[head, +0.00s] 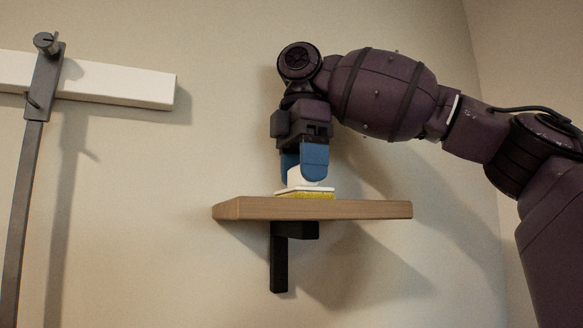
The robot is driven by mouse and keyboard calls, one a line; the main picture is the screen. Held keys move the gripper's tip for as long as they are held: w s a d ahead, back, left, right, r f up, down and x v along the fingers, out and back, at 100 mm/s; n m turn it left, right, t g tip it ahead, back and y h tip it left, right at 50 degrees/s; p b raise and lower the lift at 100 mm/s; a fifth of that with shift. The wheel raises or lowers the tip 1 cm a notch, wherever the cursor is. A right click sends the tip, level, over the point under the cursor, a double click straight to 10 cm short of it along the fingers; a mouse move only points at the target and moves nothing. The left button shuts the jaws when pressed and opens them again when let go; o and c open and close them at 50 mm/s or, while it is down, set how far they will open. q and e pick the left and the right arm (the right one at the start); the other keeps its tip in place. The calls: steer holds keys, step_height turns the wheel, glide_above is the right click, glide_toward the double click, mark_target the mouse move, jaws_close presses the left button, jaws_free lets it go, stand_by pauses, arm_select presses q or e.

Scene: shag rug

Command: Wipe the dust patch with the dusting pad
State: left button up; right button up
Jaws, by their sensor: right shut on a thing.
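The dusting pad (312,188) has a white handle and plate with a yellow underside. It is at the middle of the wooden wall shelf (370,210), with its yellow side down at the shelf top. My right gripper (303,172), with blue fingers, points down and is shut on the pad's white handle. I see the shelf nearly edge-on from slightly below, so its top surface is hidden. The dust patch does not show. My left gripper is not in view.
A black bracket (279,262) holds the shelf from below. A white bar (125,86) with a dark metal strap (36,130) is on the wall at the left. The shelf top looks free on both sides of the pad.

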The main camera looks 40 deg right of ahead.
steer(key=shift+s, duration=0.15)
steer(key=shift+s+a+r, duration=0.1)
steer(key=shift+s+a, duration=0.1)
steer(key=shift+s, duration=0.95)
steer(key=shift+s+a, duration=0.25)
steer(key=shift+s, duration=0.6)
steer(key=shift+s+a, duration=0.2)
steer(key=shift+s, duration=0.6)
steer(key=shift+s+a, duration=0.15)
steer(key=shift+s, duration=0.6)
steer(key=shift+s+a, duration=0.15)
steer(key=shift+s, duration=0.55)
steer(key=shift+f, duration=0.2)
steer(key=shift+w, duration=0.15)
steer(key=shift+w+d+r, duration=0.1)
steer(key=shift+w+d, duration=0.15)
steer(key=shift+w, duration=0.7)
steer(key=shift+w+d+f, duration=0.1)
steer(key=shift+w+d, duration=0.1)
steer(key=shift+w, duration=0.8)
steer(key=shift+w+d+r, duration=0.1)
steer(key=shift+w+d, duration=0.15)
steer(key=shift+w, duration=0.7)
steer(key=shift+w+d, duration=0.15)
steer(key=shift+w, duration=0.5)
steer(key=shift+w+d, duration=0.15)
steer(key=shift+w, duration=0.45)
